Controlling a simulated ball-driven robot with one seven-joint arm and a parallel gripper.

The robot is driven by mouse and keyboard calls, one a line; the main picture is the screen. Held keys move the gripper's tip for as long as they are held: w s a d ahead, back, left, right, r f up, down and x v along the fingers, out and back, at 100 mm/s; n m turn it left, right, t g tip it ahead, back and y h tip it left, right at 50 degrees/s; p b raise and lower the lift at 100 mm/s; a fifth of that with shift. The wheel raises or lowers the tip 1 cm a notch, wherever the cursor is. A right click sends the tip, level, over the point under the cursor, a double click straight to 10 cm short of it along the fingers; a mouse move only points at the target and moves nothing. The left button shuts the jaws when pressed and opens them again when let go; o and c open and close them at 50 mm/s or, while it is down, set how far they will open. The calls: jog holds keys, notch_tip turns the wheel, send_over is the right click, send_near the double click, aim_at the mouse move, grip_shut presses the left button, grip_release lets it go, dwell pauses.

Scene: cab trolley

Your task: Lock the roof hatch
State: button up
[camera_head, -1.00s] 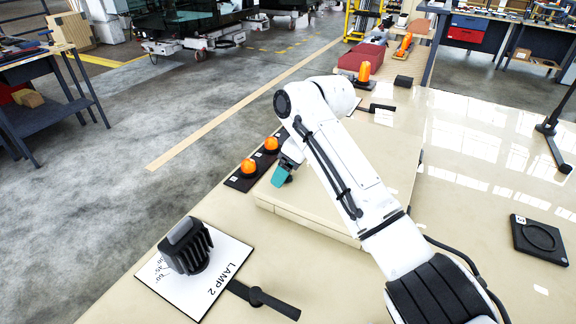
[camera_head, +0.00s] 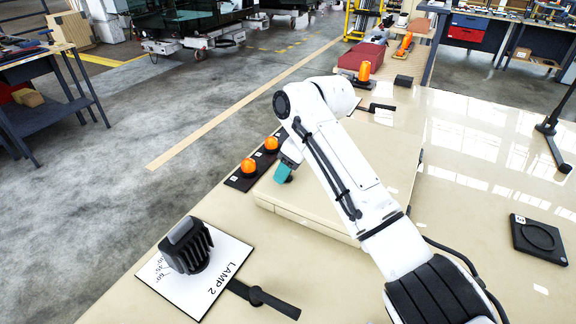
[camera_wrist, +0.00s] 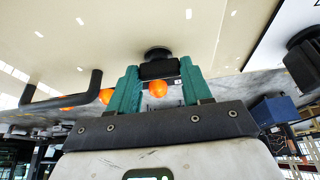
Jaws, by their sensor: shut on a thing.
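The roof hatch (camera_head: 335,185) is a raised cream panel lying flat and closed on the cab roof. A black latch knob (camera_wrist: 158,69) on a round black base shows in the wrist view. My gripper (camera_head: 283,173), with teal fingers, is at the hatch's left edge in the head view. In the wrist view my gripper (camera_wrist: 159,74) has a finger on each side of the knob and is shut on it. The knob is hidden in the head view. A black bar handle (camera_wrist: 95,92) shows left of the fingers, and also at the hatch's far end (camera_head: 376,107).
Orange beacons (camera_head: 249,166) stand on a black strip just left of the hatch. A black lamp (camera_head: 187,246) stands on a white LAMP 2 plate (camera_head: 208,290) in front. A black square plate (camera_head: 540,239) lies at right. The roof between is clear.

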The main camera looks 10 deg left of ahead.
jog(key=shift+r, duration=0.1)
jog(key=m+p, duration=0.2)
jog(key=m+t+p, duration=0.1)
jog(key=p, duration=0.1)
jog(key=shift+s+a+r+m+h, duration=0.1)
jog(key=shift+r+m+h, duration=0.05)
jog(key=shift+m+h, duration=0.2)
jog(key=m+h+p, duration=0.1)
jog(key=m, duration=0.1)
jog(key=m+t+p, duration=0.1)
jog(key=m+p, duration=0.1)
jog(key=m, duration=0.1)
jog(key=shift+a+m+t+h, duration=0.15)
jog(key=shift+m+t+h, duration=0.1)
jog(key=shift+t+h, duration=0.1)
jog(key=m, duration=0.1)
jog(key=m+h, duration=0.1)
jog(key=m, duration=0.2)
jog(key=shift+a+f+m+h, duration=0.1)
jog(key=shift+f+m+h, duration=0.2)
jog(key=shift+h, duration=0.1)
jog(key=shift+r+m+h+b, duration=0.1)
jog(key=shift+m+h+b, duration=0.7)
jog(key=shift+m, duration=1.1)
jog(key=o, duration=1.1)
jog(key=shift+c, duration=0.2)
